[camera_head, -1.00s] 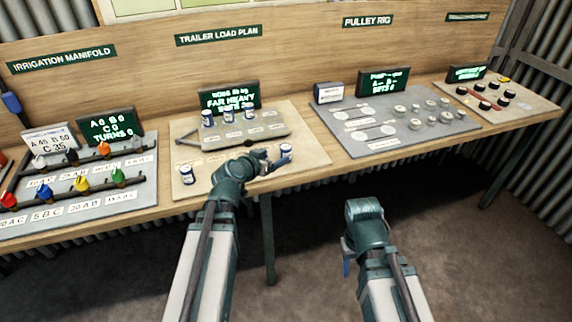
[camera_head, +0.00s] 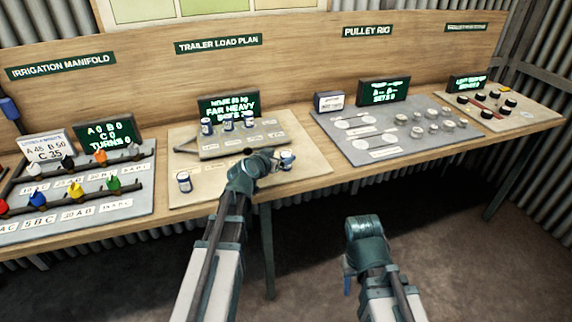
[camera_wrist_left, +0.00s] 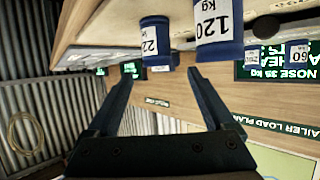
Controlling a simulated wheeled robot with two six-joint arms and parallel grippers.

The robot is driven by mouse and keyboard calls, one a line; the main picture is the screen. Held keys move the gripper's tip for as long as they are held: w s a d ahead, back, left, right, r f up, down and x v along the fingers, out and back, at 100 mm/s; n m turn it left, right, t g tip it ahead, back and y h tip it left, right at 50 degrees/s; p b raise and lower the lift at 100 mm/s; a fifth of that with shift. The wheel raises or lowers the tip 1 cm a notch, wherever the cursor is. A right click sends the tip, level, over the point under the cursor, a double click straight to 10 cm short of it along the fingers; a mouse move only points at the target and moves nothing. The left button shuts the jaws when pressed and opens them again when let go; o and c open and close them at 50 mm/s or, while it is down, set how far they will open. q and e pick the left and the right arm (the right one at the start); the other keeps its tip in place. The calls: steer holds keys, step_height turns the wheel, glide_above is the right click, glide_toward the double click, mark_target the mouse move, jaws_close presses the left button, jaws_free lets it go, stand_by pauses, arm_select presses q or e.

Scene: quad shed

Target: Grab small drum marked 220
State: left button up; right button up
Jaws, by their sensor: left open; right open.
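In the left wrist view, a small blue and white drum with a label reading 22 and a cut-off digit (camera_wrist_left: 155,42) hangs upside down in the picture, beyond my left gripper's fingers. A drum marked 120 kg (camera_wrist_left: 215,30) looks larger beside it. My left gripper (camera_wrist_left: 165,95) is open, with nothing between its fingers. In the head view, my left gripper (camera_head: 277,161) is close to a small drum (camera_head: 288,160) on the load plan board; its number is unreadable and contact is unclear. My right gripper (camera_head: 347,281) is mostly hidden beyond its wrist, below the bench edge.
The irrigation manifold (camera_head: 85,207) is to the left, the pulley board (camera_head: 350,147) to the right. A lit display (camera_head: 228,104) stands behind the drums.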

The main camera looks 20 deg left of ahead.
mark_target(284, 156)
arm_select(q)
steer(key=shift+w+d+f+b, duration=0.1)
steer(key=shift+w+f+b, duration=0.2)
steer(key=shift+f+b, duration=0.1)
steer(key=b+x, duration=0.2)
steer(key=x, duration=0.1)
steer(key=shift+w+d+f, duration=0.1)
steer(key=shift+w+f, duration=0.05)
steer(key=shift+f, duration=0.3)
steer(key=shift+w+d, duration=0.1)
steer(key=shift+w, duration=0.2)
jaws_close()
arm_select(e)
step_height(284, 156, down, 3)
steer(key=shift+r, duration=0.1)
steer(key=shift+r, duration=0.1)
